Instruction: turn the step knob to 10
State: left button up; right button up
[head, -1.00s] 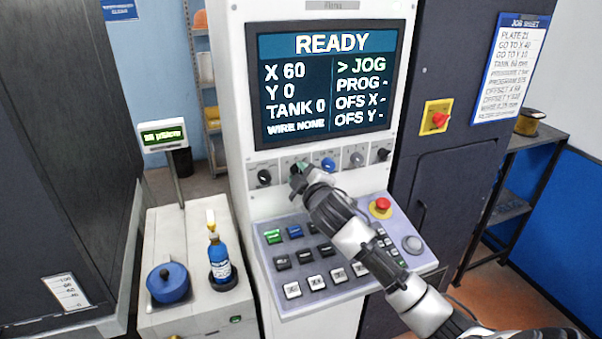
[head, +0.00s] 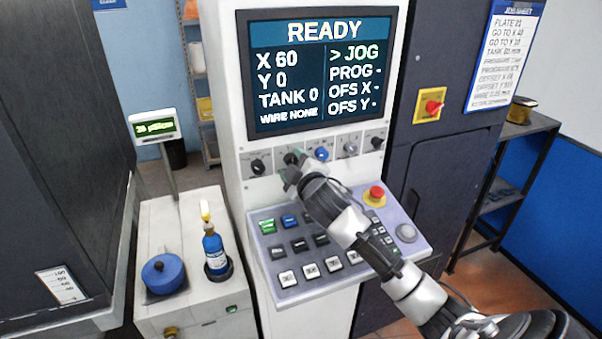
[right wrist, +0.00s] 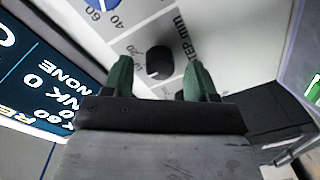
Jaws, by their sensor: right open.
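The step knob (head: 292,157) is a small dark knob in the row under the screen, second from the left. In the right wrist view the dark knob (right wrist: 159,60) sits on a white panel beside the printed words "STEP mm" and small numbers. Where its pointer stands is too unclear to read. My right gripper (head: 290,177) is open, just below and in front of the knob in the head view. In the right wrist view its green fingers (right wrist: 160,75) stand apart on either side of the knob, with no clear contact. My left gripper is out of view.
The screen (head: 320,75) reads READY, X 60, Y 0, TANK 0, JOG. A blue knob (head: 321,154) and other knobs share the row. Below is a sloping key panel (head: 270,225) with a red stop button (head: 376,193). A blue bottle (head: 214,250) stands at left.

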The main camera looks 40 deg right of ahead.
jog(key=b+v, duration=0.3)
jog(key=v, duration=0.7)
jog(key=shift+s, duration=0.2)
